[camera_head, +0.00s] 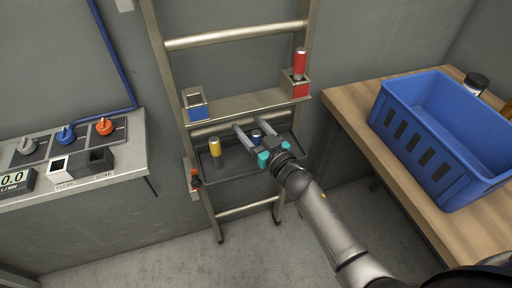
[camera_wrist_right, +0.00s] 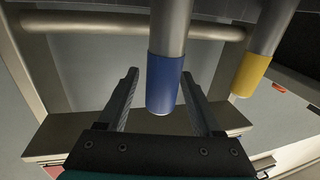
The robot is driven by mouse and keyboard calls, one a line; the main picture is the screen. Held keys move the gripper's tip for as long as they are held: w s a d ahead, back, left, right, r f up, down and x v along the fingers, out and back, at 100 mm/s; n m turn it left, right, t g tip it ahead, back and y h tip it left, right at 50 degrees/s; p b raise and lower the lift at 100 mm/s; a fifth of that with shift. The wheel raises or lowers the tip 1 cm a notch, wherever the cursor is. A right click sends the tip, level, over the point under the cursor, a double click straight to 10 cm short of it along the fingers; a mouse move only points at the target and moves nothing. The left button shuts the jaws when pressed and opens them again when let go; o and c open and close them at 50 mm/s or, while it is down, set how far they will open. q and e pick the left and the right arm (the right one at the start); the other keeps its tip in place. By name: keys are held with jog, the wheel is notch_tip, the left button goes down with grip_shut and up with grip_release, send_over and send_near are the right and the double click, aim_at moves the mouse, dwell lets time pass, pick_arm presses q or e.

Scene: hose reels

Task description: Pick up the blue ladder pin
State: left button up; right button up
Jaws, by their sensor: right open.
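The blue ladder pin (camera_head: 257,135), a metal rod with a blue end, stands in the dark tray (camera_head: 232,181) on the ladder, partly hidden by my right gripper. My right gripper (camera_head: 249,126) reaches over the tray with its fingers open on either side of the pin. In the right wrist view the blue pin (camera_wrist_right: 163,82) shows between the two open fingers (camera_wrist_right: 158,74), with gaps visible on both sides. My left gripper is not in view.
A yellow pin (camera_head: 215,147) stands in the tray to the left. A red pin (camera_head: 299,64) is in the red holder (camera_head: 300,90); the blue holder (camera_head: 197,113) looks empty. A blue crate (camera_head: 447,185) sits on the wooden bench (camera_head: 352,99). A valve counter (camera_head: 125,160) is at left.

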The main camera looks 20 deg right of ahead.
jog(key=shift+c, duration=0.3)
grip_shut()
dwell(0.3)
dwell(0.8)
